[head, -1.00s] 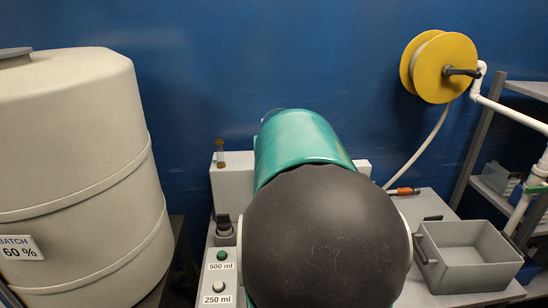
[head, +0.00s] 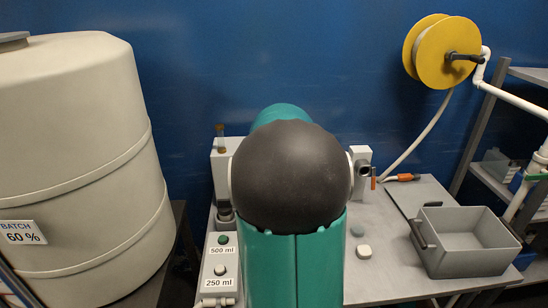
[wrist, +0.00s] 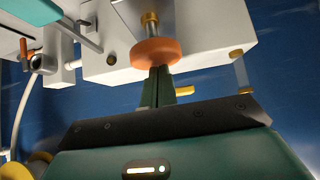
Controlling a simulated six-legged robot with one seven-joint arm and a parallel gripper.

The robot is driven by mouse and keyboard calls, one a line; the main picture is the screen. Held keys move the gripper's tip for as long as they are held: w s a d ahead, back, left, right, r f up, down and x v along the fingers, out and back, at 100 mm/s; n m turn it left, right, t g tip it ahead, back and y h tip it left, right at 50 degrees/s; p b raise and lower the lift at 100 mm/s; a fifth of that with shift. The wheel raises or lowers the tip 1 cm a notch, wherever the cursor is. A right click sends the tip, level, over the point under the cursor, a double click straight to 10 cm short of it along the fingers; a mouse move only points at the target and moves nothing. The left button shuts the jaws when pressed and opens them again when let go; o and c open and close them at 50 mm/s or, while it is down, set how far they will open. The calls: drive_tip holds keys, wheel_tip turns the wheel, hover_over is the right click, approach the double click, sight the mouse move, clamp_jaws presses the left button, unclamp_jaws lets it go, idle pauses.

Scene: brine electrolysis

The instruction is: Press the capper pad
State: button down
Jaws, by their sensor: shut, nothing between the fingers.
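The capper pad looks to be the orange disc (wrist: 155,53) on a brass stem under a white housing (wrist: 195,35) in the wrist view. My gripper (wrist: 160,70) is shut and empty. Its two green fingers are together and their tips overlap the disc's edge in the picture. I cannot tell whether they touch it. In the head view my arm hides the gripper and the disc. The white machine shows to the right of my arm (head: 360,158).
A green button marked 500 ml (head: 223,240) and a pale button marked 250 ml (head: 220,270) are left of my arm. A grey bin (head: 455,268) stands right, a large tank (head: 75,170) left. A yellow hose reel (head: 445,55) hangs on the blue wall.

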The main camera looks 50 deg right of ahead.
wheel_tip(320, 180, down, 3)
drive_tip(key=shift+f, duration=0.15)
drive_tip(key=shift+a+f, duration=0.1)
drive_tip(key=shift+f, duration=0.3)
drive_tip(key=shift+s, duration=0.1)
wheel_tip(320, 180, up, 5)
drive_tip(key=shift+f, duration=0.1)
drive_tip(key=v, duration=0.9)
drive_tip(key=shift+r, duration=0.4)
drive_tip(key=shift+s+a, duration=0.15)
